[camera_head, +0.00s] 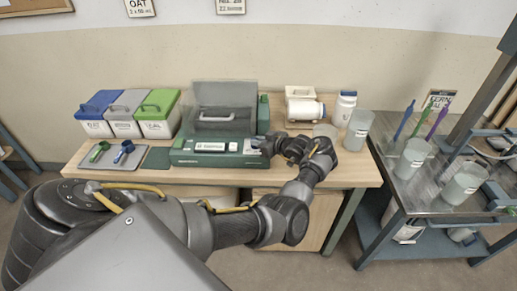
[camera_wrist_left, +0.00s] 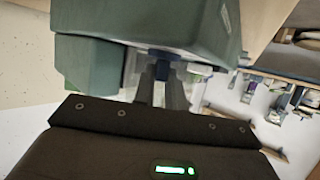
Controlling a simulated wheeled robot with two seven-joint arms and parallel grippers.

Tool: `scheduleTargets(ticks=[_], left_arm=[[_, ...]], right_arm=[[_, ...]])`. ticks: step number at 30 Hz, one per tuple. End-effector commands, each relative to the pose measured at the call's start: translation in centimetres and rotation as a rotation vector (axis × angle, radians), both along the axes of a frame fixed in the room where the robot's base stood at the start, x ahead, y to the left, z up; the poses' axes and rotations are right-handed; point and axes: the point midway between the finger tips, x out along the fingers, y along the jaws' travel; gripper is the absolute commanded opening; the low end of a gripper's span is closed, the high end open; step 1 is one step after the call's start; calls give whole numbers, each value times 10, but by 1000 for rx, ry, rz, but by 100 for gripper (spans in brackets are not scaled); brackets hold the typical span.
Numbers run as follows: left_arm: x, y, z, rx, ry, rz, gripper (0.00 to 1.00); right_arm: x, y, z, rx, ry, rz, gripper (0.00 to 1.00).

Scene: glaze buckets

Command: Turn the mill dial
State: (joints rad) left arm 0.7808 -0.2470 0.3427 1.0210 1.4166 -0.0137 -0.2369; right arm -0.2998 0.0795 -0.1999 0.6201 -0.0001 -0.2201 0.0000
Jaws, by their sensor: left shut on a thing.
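The mill (camera_head: 214,150) is a green machine with a grey clear-topped hood and a small white display on its front. It stands at the middle of the wooden bench. My left gripper (camera_head: 265,146) is at the mill's front right and hides the dial in the head view. In the left wrist view, the mill's green body (camera_wrist_left: 150,22) fills the top. A small dark blue dial (camera_wrist_left: 164,57) sits between the tips of my left gripper (camera_wrist_left: 162,76), which is shut on it. The dial's markings cannot be read. My right gripper is in neither view.
Bins with blue, grey and green lids (camera_head: 160,127) stand left of the mill. A tray (camera_head: 125,164) with green and blue scoops lies before them. White jars (camera_head: 344,108) and a translucent bucket (camera_head: 358,130) stand right. A metal cart (camera_head: 398,177) holds more buckets.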

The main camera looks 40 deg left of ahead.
Motion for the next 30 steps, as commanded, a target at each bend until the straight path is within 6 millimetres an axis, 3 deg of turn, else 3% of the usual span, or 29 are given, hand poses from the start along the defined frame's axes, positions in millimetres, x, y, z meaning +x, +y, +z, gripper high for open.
scheduleTargets(ticks=[6, 19, 20, 24, 30], left_arm=[[2, 1, 1, 4, -4, 41, 0], [2, 2, 3, 5, -5, 51, 0], [2, 2, 3, 5, -6, 51, 14], [2, 1, 3, 4, -4, 50, 32], [1, 1, 1, 2, -3, 51, 35]], right_arm=[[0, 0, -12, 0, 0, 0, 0], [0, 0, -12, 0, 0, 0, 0], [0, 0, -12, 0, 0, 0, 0], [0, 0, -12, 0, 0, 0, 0], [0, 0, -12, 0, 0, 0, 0]])
